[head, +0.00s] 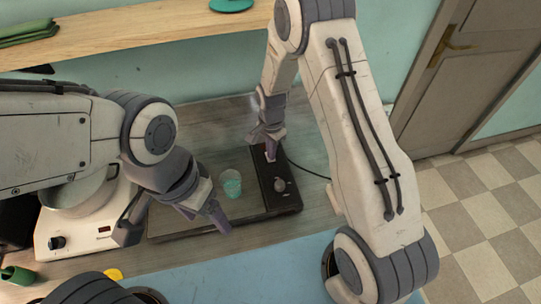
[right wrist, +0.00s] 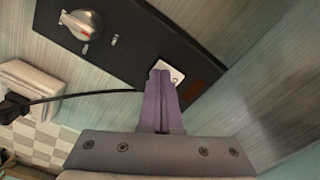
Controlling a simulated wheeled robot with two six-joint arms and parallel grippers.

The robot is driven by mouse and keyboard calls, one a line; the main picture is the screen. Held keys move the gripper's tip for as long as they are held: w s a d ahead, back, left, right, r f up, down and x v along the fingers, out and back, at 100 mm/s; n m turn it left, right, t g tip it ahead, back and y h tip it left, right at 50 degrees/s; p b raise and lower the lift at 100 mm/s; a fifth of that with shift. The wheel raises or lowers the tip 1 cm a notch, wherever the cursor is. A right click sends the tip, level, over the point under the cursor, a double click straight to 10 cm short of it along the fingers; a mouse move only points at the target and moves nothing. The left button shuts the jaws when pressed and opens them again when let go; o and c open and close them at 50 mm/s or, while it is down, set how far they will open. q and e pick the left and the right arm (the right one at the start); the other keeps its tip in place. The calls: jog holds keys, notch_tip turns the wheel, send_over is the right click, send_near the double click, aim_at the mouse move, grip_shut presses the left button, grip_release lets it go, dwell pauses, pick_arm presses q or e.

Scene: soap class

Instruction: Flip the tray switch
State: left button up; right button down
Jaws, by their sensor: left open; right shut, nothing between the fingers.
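The tray (head: 185,229) lies on the bench, with a black control panel (head: 287,200) along its right side. The panel carries a round silver knob (right wrist: 80,24) and a white switch plate (right wrist: 175,75) with a dark red patch (right wrist: 190,92) next to it. My right gripper (head: 268,148) is shut and empty, its purple fingertips (right wrist: 160,75) over the switch plate and partly hiding it. I cannot tell whether they touch it or which way the switch sits. My left gripper (head: 173,226) is open and empty over the tray's front left part.
A beaker with teal liquid (head: 231,184) stands on the tray beside the panel. A white device with a knob (head: 75,236) stands at the left. A black cable (head: 308,170) runs right from the panel. A wooden shelf (head: 130,38) spans the back wall.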

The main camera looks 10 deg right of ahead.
jog(key=shift+f, duration=0.4)
jog(key=shift+r+p, duration=2.5)
jog(key=shift+r, duration=1.05)
jog(key=s+a+r+n+b, duration=0.3)
jog(key=s+a+r+n, duration=0.6)
jog(key=s+r, duration=0.2)
jog(key=s+r+n+y+b, duration=0.1)
jog(key=s+r+n, duration=0.3)
jog(key=s+n, duration=0.6)
jog(key=s+b, duration=0.1)
jog(key=s, duration=0.5)
jog(key=shift+s+b, duration=0.3)
jog(key=shift+b, duration=0.1)
